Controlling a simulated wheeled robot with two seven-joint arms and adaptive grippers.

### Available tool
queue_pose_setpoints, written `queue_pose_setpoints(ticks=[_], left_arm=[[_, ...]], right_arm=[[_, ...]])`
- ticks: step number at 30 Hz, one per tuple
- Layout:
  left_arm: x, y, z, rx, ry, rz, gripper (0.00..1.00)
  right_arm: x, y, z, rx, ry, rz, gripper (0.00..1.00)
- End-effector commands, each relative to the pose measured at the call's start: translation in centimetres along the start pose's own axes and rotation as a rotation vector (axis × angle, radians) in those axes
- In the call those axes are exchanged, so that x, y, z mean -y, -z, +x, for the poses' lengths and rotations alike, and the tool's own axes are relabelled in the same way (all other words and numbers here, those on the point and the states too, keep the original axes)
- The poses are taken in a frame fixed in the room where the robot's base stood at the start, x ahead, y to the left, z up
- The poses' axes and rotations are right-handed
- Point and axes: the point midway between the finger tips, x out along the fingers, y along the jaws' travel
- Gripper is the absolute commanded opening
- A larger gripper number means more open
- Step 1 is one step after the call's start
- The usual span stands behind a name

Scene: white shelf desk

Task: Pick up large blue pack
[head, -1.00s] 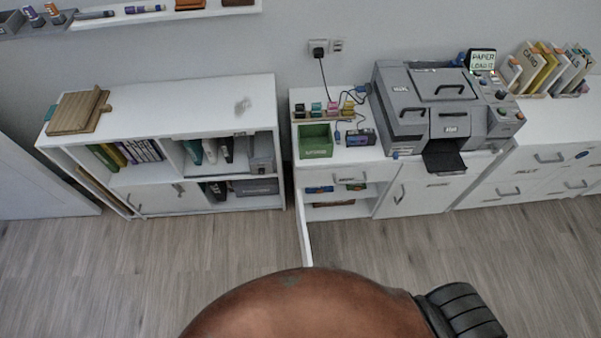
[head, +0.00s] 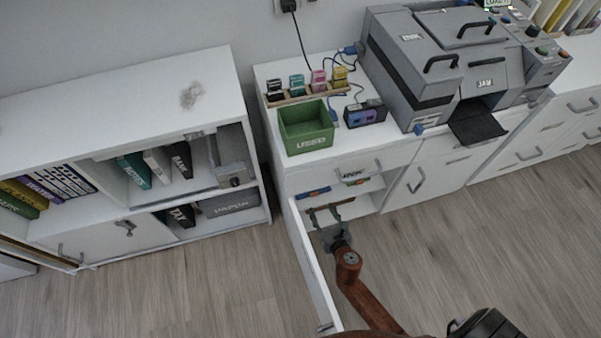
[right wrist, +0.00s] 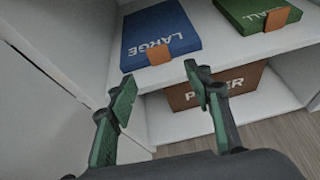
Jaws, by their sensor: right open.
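The large blue pack (right wrist: 158,35) is flat and blue with the word LARGE and an orange tab. It lies on the upper shelf of the open cabinet, and shows as a small blue strip in the head view (head: 313,193). My right gripper (right wrist: 157,82) is open and empty in front of the shelf, its green-padded fingers just short of the pack. In the head view the right gripper (head: 325,213) is at the cabinet opening. My left gripper is not in view.
A green pack (right wrist: 258,14) lies right of the blue one. A brown box (right wrist: 213,88) stands on the shelf below. The open cabinet door (head: 314,262) is left of my right arm. A green bin (head: 306,127) and a printer (head: 440,65) stand on top.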

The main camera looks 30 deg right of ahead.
Motion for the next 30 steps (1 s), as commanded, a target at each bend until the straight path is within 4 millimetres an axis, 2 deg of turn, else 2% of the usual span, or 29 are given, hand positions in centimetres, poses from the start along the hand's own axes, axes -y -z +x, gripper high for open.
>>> queue_pose_setpoints(ticks=[5, 14, 21, 30], left_arm=[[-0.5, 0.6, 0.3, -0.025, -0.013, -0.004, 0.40], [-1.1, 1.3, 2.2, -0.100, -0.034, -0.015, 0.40], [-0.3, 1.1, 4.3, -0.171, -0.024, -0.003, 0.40], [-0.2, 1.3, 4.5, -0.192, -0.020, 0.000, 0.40]], right_arm=[[-0.3, -0.8, 1.3, 0.025, 0.001, -0.059, 0.46], [-0.2, -1.4, 4.6, 0.025, 0.001, -0.055, 0.46], [-0.1, -1.6, 7.6, 0.021, 0.002, -0.056, 0.46], [-0.1, -2.0, 8.1, 0.024, 0.002, -0.054, 0.46]])
